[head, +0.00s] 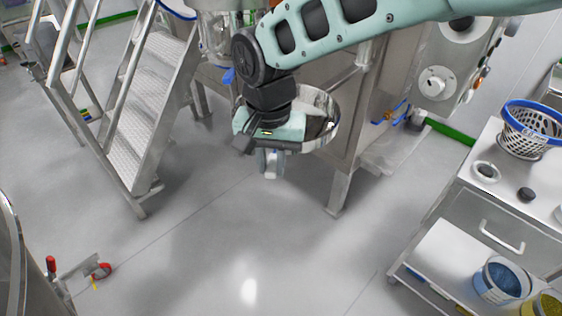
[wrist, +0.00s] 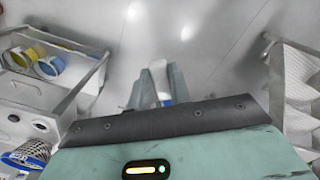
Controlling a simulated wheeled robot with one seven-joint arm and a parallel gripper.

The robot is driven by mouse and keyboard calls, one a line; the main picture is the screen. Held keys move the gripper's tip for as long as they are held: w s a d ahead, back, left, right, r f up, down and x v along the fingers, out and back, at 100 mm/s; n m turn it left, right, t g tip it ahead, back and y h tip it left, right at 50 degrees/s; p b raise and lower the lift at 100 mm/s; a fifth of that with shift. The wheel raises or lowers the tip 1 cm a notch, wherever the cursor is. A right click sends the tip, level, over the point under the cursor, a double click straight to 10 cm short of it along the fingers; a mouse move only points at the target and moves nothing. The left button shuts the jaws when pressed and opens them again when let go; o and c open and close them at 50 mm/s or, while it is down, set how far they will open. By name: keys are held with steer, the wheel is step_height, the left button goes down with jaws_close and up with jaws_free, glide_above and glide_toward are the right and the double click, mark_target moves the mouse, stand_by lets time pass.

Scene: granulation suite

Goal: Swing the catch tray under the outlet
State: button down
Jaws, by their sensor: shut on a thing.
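The catch tray (head: 322,108) is a round, shiny steel pan in the head view, beside the steel machine frame. My wrist covers its left part. My gripper (head: 270,172) points down in front of the tray. In the wrist view my gripper (wrist: 161,72) is shut on a narrow pale piece with a blue part (wrist: 164,98), which looks like the tray's handle. Its join to the tray is hidden. The outlet cannot be made out clearly; my arm covers much of the area above the tray.
Steel steps (head: 145,100) with rails stand at the left. A machine leg (head: 347,185) stands right of the tray. At the right, a steel cart (head: 450,250) carries a blue-rimmed basket (head: 530,130) and tubs. A red-handled item (head: 98,271) is at lower left. The middle floor is clear.

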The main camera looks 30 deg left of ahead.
steer(key=shift+w, duration=0.15)
steer(key=c, duration=1.3)
jaws_free()
step_height(320, 180, up, 18)
steer(key=shift+f+b, duration=0.25)
steer(key=shift+b, duration=0.35)
